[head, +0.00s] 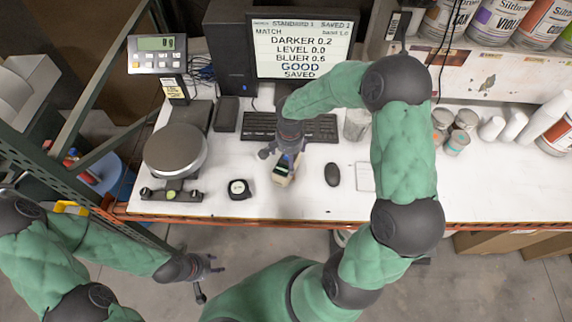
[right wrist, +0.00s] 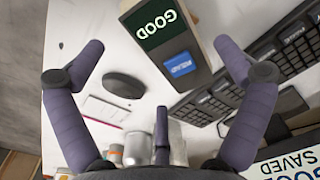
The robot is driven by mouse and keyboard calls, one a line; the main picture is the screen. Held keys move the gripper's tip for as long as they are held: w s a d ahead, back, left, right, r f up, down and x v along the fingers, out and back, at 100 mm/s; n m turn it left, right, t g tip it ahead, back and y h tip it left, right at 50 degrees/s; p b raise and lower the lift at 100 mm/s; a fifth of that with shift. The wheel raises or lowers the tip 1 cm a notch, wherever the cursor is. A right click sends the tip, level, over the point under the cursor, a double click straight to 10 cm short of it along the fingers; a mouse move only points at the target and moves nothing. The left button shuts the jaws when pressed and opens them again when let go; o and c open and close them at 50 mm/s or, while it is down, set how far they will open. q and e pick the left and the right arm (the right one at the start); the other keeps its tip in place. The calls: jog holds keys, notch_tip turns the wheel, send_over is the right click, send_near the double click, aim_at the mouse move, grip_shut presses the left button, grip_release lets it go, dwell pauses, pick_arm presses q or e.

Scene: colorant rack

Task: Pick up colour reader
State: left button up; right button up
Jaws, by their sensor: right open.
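In the right wrist view, the colour reader (right wrist: 190,88) shows a green "GOOD" screen and a blue "READ" button. My right gripper (head: 283,158) is just above it, open, and partly hides it from the head. In the right wrist view, my right gripper (right wrist: 158,46) has its spread fingers on either side of the reader, with nothing held. My left gripper (head: 208,277) hangs in front of the bench edge, fingers apart and empty.
A scale (head: 175,149) stands at the left. Cans (head: 467,119) and bottles are at the right. The monitor (head: 302,45) reads "GOOD SAVED".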

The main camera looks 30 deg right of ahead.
jog(key=shift+w+f, duration=0.2)
jog(key=shift+f, duration=0.5)
jog(key=shift+w+d+f, duration=0.1)
jog(key=shift+d+f, duration=0.1)
jog(key=shift+f, duration=1.1)
jog(key=shift+w+d+f, duration=0.1)
jog(key=shift+d+f, duration=0.1)
jog(key=shift+f, duration=1.05)
jog(key=shift+s, duration=0.1)
jog(key=shift+c, duration=0.3)
jog(key=c, duration=1.4)
